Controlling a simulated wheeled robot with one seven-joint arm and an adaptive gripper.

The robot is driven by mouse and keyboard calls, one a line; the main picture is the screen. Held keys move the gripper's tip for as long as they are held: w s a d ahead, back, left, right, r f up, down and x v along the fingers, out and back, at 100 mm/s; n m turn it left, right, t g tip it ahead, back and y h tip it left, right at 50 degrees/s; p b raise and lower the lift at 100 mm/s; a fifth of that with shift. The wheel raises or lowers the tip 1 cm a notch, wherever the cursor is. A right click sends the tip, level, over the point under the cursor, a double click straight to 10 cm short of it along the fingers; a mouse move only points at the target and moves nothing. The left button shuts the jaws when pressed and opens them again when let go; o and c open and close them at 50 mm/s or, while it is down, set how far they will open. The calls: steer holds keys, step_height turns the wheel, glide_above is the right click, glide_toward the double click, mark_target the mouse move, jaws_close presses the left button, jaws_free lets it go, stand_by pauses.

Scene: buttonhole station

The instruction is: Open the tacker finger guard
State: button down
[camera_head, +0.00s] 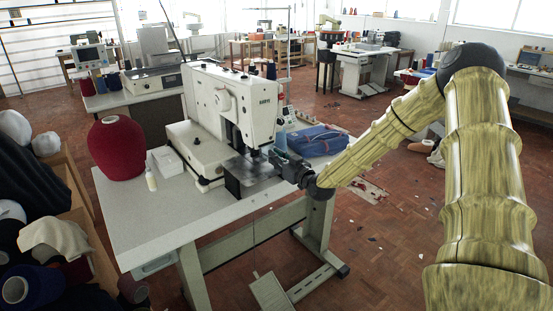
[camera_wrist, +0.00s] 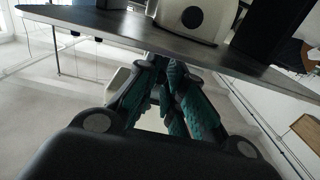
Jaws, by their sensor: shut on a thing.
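The tacker (camera_head: 232,105) is a cream sewing machine on a grey-topped table. Around its needle area is a clear, dark-edged plate that looks like the finger guard (camera_head: 252,168); its exact outline is hard to make out. My gripper (camera_head: 283,163) reaches in from the right and is at the guard's right side, just in front of the machine head. In the wrist view the teal-padded fingers of my gripper (camera_wrist: 168,68) are close together at the tips. The fingers hide what lies between them. I cannot tell how far the guard is swung.
A dark red thread cone (camera_head: 117,148), a small white box (camera_head: 167,161) and a small bottle (camera_head: 150,180) stand left of the machine. A blue bag (camera_head: 318,141) lies behind my gripper. The table's front left is clear. A pedal (camera_head: 270,293) is below.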

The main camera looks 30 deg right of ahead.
steer(key=shift+r, duration=0.1)
